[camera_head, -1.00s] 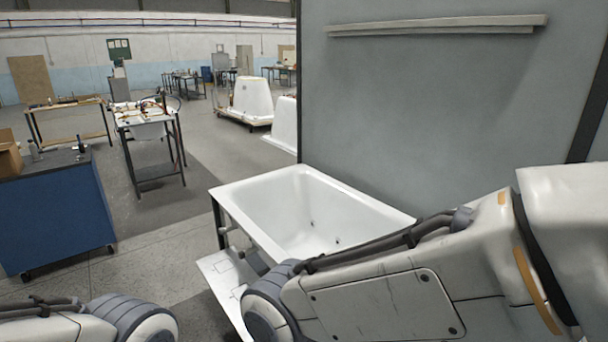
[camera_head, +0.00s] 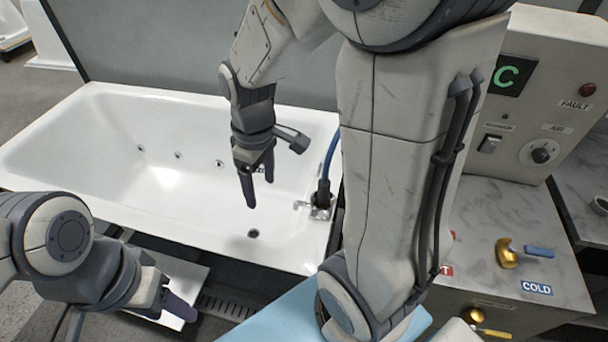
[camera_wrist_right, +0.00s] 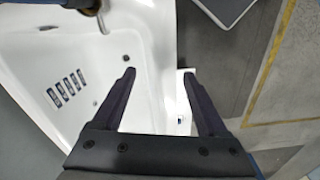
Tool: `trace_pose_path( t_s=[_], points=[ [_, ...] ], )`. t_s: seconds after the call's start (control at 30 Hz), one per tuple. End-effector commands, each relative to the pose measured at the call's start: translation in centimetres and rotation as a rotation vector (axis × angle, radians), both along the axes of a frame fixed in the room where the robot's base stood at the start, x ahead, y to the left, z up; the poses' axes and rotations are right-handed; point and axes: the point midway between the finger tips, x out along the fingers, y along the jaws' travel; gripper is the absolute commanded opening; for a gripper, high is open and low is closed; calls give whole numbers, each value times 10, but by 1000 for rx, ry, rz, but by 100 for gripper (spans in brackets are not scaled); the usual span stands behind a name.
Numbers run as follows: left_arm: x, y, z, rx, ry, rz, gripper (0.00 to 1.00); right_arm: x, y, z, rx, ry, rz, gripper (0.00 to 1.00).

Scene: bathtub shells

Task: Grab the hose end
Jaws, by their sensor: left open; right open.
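A blue hose (camera_head: 330,155) with a dark end (camera_head: 322,192) stands at the right rim of the white bathtub (camera_head: 105,118), beside a chrome fitting (camera_head: 320,211). Part of the hose is hidden behind my right arm. My right gripper (camera_head: 260,193) is open and empty over the tub, left of the hose end, pointing down. In the right wrist view its fingers (camera_wrist_right: 160,75) are spread with nothing between them, over the tub's edge. I cannot make out the hose end for sure there. My left gripper (camera_head: 178,298) is open near the tub's front left.
A control cabinet (camera_head: 530,95) with a green C display and a counter (camera_head: 515,225) with brass valves marked COLD stand at the right. A light blue surface (camera_head: 270,318) lies in front of the tub. A grey wall (camera_head: 180,45) stands behind it.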

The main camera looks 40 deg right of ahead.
Motion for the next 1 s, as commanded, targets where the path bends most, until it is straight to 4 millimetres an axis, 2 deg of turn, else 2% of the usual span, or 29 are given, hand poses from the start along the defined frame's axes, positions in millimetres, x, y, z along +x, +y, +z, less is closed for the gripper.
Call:
trace_pose_path(
  t_s=[0.03,0.2,0.3,0.4,0.53,0.8,1.0],
  points=[
    [0,0,-7,0,0,0,55,10,-29,-14,-6,7,-32,76],
    [0,0,-16,0,0,0,55,23,-109,-40,-19,17,-65,76],
    [0,0,-20,0,0,0,55,23,-143,-52,-24,20,-75,76],
    [0,0,-21,0,0,0,55,20,-165,-59,-26,23,-79,76],
    [0,0,-22,0,0,0,55,18,-177,-69,-27,27,-78,76],
    [0,0,-21,0,0,0,55,18,-176,-108,-26,28,-76,76],
    [0,0,-19,0,0,0,55,18,-177,-122,-26,28,-76,76]
  ],
)
